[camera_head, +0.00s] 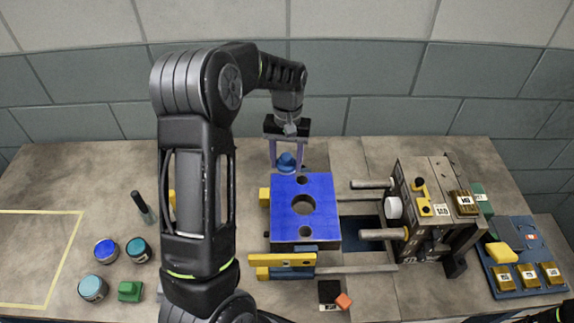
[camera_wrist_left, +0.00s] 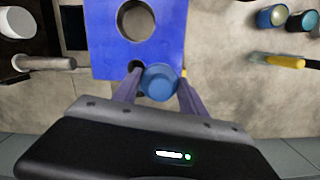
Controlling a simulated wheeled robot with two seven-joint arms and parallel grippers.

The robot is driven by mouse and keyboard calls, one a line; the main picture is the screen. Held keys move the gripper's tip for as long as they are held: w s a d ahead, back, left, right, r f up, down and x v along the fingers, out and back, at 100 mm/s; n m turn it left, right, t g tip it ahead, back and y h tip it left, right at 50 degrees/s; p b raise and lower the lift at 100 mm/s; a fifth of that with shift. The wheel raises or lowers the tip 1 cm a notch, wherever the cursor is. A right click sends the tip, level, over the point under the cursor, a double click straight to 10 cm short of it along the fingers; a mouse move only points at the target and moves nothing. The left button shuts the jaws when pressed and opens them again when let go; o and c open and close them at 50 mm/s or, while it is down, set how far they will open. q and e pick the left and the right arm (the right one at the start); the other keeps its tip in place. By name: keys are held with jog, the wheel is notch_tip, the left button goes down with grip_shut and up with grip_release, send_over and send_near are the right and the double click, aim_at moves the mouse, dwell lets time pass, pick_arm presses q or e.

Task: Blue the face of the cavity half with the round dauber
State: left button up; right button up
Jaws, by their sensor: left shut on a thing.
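The cavity half (camera_head: 289,220) lies in the middle of the bench with its blue face up, a large round hole in its centre and smaller holes above and below. The face looks evenly blue in the head view, and it fills the top of the left wrist view (camera_wrist_left: 105,55). My left gripper (camera_head: 287,160) is at the plate's far edge, its fingers pointing down, shut on the round dauber (camera_head: 286,161). The dauber's blue round top shows between the fingers in the left wrist view (camera_wrist_left: 160,82); its underside is hidden, so contact cannot be told. My right gripper is not in view.
The other mould half (camera_head: 420,215) with its guide pins stands right of the plate. A yellow bar (camera_head: 283,260) lies along the near edge. Pots (camera_head: 106,250), a green block (camera_head: 130,291) and a dark-handled tool (camera_head: 140,205) are at left. A blue tray (camera_head: 515,285) is far right.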

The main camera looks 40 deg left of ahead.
pick_arm(q)
jog(key=shift+r, duration=1.65)
